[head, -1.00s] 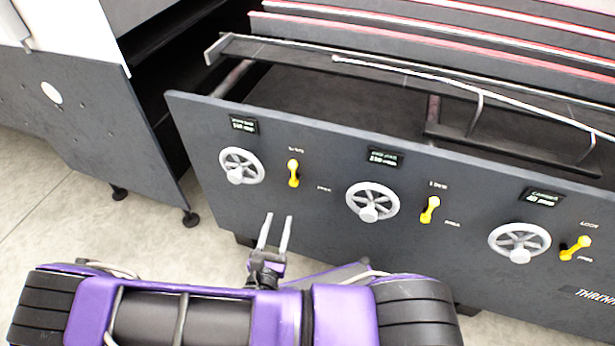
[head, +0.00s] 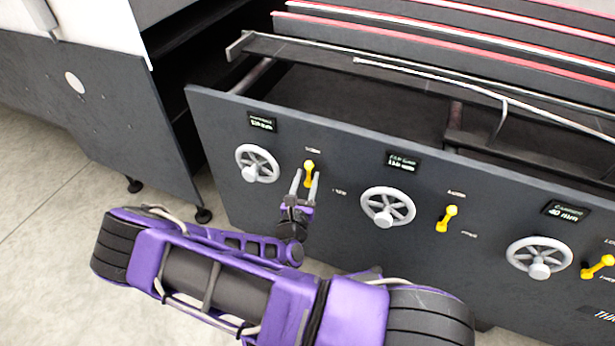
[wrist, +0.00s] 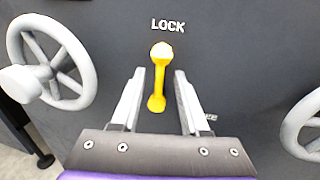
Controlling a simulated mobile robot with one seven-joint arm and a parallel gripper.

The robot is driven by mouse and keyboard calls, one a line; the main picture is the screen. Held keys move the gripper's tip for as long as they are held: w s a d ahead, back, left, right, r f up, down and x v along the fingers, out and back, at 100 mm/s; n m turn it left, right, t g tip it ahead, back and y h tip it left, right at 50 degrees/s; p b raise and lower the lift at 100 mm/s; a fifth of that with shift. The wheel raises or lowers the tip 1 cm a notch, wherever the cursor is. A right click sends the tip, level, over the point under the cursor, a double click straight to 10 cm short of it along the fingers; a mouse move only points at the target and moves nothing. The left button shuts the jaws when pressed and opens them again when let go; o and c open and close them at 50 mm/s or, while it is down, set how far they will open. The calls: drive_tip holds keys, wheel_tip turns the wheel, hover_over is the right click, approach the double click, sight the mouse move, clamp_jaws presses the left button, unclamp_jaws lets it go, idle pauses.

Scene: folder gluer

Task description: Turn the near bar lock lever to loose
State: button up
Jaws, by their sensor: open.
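The leftmost yellow lever (head: 309,166) on the dark front panel has my gripper (head: 306,172) at it. In the wrist view this lever (wrist: 158,82) stands nearly upright, its knob up under the word LOCK. My gripper (wrist: 160,74) is open, with one finger on each side of the lever and a visible gap on both sides. A second label at the lower right is mostly hidden by the right finger. The small display above the leftmost handwheel is too blurred to read surely.
A grey handwheel (head: 257,163) is left of the lever and another (head: 387,206) is right of it. Further right are a second yellow lever (head: 447,218), a third handwheel (head: 538,257) and a third lever (head: 597,266). Open floor lies at the left.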

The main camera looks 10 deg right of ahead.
drive_tip(key=shift+w+d, duration=0.3)
drive_tip(key=shift+w, duration=0.3)
clamp_jaws()
idle(1.1)
